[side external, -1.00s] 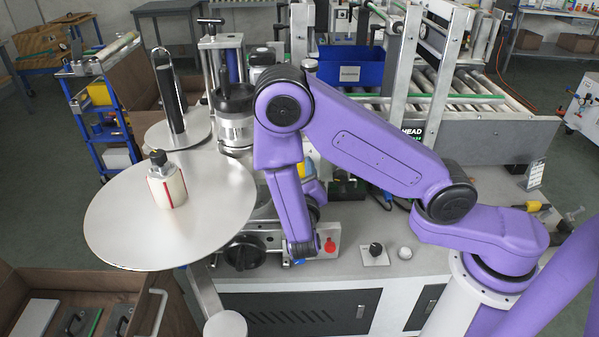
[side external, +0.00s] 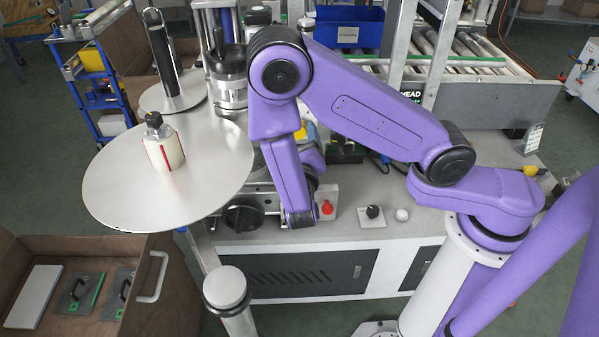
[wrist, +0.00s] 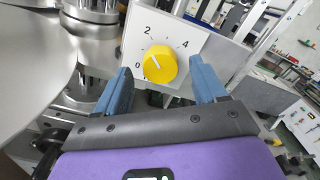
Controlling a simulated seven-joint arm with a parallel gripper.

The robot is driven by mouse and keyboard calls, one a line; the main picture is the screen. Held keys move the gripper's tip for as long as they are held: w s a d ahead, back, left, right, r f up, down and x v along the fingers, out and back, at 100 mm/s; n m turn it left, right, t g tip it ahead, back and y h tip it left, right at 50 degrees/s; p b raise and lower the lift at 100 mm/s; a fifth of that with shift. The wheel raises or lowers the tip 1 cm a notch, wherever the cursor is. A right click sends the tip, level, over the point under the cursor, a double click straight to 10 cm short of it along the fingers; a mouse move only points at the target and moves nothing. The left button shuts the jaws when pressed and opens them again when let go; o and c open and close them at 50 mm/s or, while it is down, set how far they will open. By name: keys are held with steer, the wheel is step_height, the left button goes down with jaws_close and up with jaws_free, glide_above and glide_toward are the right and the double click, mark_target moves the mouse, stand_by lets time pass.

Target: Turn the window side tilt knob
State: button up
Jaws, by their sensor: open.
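A yellow knob (wrist: 159,64) with a white pointer line sits on a pale dial plate (wrist: 188,42) marked 0, 2 and 4 in the wrist view. Its pointer is turned toward the upper left, between 0 and 2. My gripper (wrist: 161,75) is open, with one blue finger on each side of the knob's lower part. A gap shows between each finger and the knob; I cannot tell the depth. In the side view my purple arm hides most of the gripper. No label in view says which side this knob belongs to.
In the side view, a black handwheel (side external: 243,218), a red button (side external: 326,208) and a black knob on a white plate (side external: 373,212) lie near the machine's front. A large metal disc (side external: 215,180) carries a label roll (side external: 165,152) at the left.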

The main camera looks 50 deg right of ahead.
steer(key=v, duration=1.5)
steer(key=shift+s+a, duration=0.15)
steer(key=s+d+r+m+g+y, duration=0.2)
steer(key=d+m+g+y, duration=0.1)
steer(key=d+m+g, duration=0.8)
steer(key=s+d+r+m+g+y, duration=0.1)
steer(key=s+d+r+m+y, duration=0.2)
steer(key=s+m+y, duration=0.6)
steer(key=shift+s+d+r+g+y, duration=0.15)
steer(key=shift+s+r+g+y, duration=0.15)
steer(key=shift+s+r+y, duration=0.55)
